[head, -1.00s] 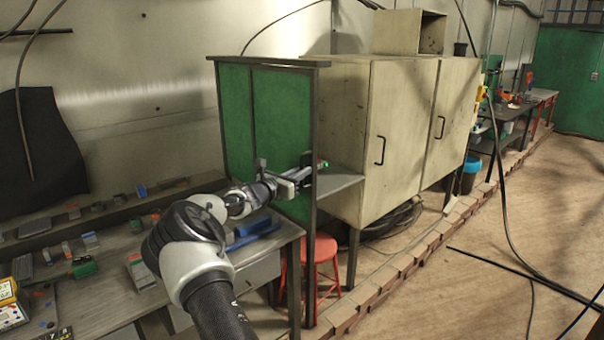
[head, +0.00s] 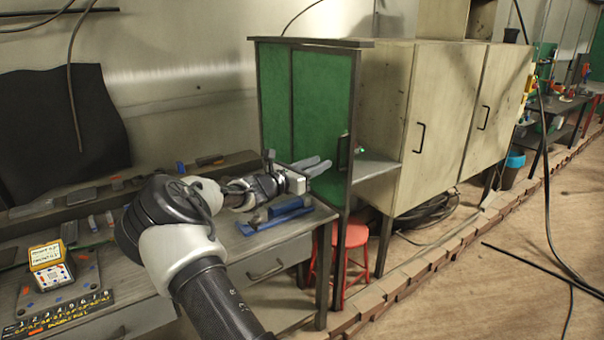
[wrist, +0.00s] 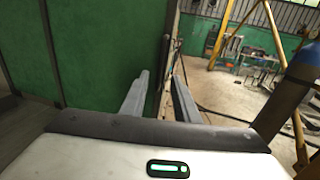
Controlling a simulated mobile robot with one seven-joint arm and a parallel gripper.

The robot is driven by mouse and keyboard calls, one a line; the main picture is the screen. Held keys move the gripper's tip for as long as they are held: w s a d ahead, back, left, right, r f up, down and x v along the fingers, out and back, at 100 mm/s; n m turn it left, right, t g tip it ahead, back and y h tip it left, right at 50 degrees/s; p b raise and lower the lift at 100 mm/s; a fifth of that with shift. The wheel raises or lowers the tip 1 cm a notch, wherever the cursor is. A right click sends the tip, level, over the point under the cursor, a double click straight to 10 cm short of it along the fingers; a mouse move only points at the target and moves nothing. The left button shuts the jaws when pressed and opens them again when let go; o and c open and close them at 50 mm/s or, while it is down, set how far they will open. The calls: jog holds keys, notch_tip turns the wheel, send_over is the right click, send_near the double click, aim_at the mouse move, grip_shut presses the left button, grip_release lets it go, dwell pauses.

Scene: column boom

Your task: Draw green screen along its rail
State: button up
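The green screen (head: 322,110) is an upright panel in a dark frame, standing across the end of the bench. It also fills the left of the wrist view (wrist: 105,45). A dark upright handle (head: 343,151) is on the screen near its right edge. My gripper (head: 325,165) is in front of the screen, left of the handle and a little lower, with its fingers pointing right. In the wrist view the two fingers (wrist: 160,88) are apart, and a dark upright bar, seemingly the handle, shows beyond them. Nothing is visibly held.
The bench (head: 290,235) with blue pieces (head: 275,215) lies below my arm. A beige cabinet (head: 440,120) stands right of the screen. A red stool (head: 355,255) is beneath, beside a low brick kerb (head: 420,262). The floor at right is open apart from cables.

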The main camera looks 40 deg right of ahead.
jog(key=s+a, duration=0.1)
jog(key=a, duration=0.6)
jog(key=shift+s, duration=0.2)
jog(key=s+a+m+g+y+p, duration=0.3)
jog(key=s+m+y, duration=0.4)
jog(key=s+m, duration=0.55)
jog(key=s+a+r+m+t+y, duration=0.1)
jog(key=s+a+r+m+y, duration=0.1)
jog(key=s+a, duration=0.5)
jog(key=s+a+r+m+t+y+p, duration=0.1)
jog(key=s+a+r+m+t+y, duration=0.1)
jog(key=s+a, duration=0.5)
jog(key=s+a+r+m+t+y+p, duration=0.1)
jog(key=s+a+r+y, duration=0.4)
jog(key=a, duration=1.2)
jog(key=s+m+t+y, duration=0.1)
jog(key=s+m, duration=0.1)
jog(key=shift+s+r+m+y, duration=0.15)
jog(key=shift+s+m+y, duration=0.15)
jog(key=shift+m, duration=0.05)
